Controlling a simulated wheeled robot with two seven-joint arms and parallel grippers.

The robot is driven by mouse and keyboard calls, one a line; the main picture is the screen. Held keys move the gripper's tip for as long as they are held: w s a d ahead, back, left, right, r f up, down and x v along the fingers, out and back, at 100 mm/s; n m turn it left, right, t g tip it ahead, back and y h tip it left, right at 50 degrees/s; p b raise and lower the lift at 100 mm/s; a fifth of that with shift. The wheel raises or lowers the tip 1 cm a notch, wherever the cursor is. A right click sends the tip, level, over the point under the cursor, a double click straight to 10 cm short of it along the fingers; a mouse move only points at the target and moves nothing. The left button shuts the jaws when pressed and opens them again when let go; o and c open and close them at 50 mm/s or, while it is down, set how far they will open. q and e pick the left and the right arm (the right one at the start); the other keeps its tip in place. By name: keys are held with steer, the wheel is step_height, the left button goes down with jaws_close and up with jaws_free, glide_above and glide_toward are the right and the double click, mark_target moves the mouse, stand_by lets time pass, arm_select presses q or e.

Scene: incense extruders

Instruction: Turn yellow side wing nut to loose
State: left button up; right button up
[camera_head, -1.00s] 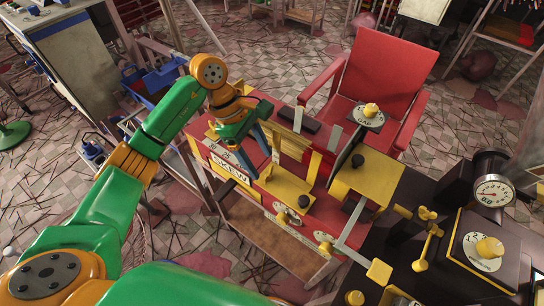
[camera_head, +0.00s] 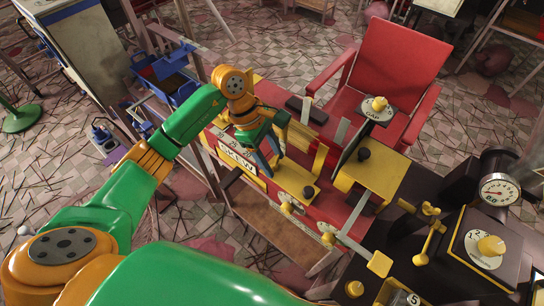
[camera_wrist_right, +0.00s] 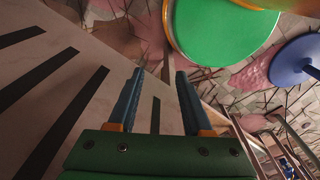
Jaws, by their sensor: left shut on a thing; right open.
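In the head view a red bench with yellow parts and a SKEW label (camera_head: 237,158) stands in the middle. My left gripper (camera_head: 272,163) reaches down over the bench, just behind the SKEW label, its blue fingers at the yellow plate (camera_head: 297,181). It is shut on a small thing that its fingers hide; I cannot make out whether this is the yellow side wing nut. My right gripper (camera_wrist_right: 156,100) is open and empty in the right wrist view.
A red chair (camera_head: 398,75) stands behind the bench. A yellow table plate (camera_head: 385,172) with a dark knob is to the right. A black machine with a dial gauge (camera_head: 497,190) and a yellow knob (camera_head: 490,246) fills the lower right. Blue bins (camera_head: 165,75) stand at the upper left.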

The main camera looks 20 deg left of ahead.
mark_target(262, 172)
arm_select(q)
steer(key=shift+n, duration=0.3)
steer(key=n+t+b, duration=0.1)
steer(key=n+t, duration=0.1)
steer(key=n, duration=0.2)
steer(key=shift+s+b, duration=0.15)
steer(key=shift+b, duration=0.25)
steer(key=shift+d+n+t+y+b, duration=0.1)
steer(key=shift+n+t+y+b, duration=0.45)
steer(key=shift+n, duration=1.55)
steer(key=shift+r, duration=0.1)
steer(key=o, duration=1.1)
steer(key=shift+s, duration=0.1)
steer(key=b+v, duration=0.1)
steer(key=v, duration=0.6)
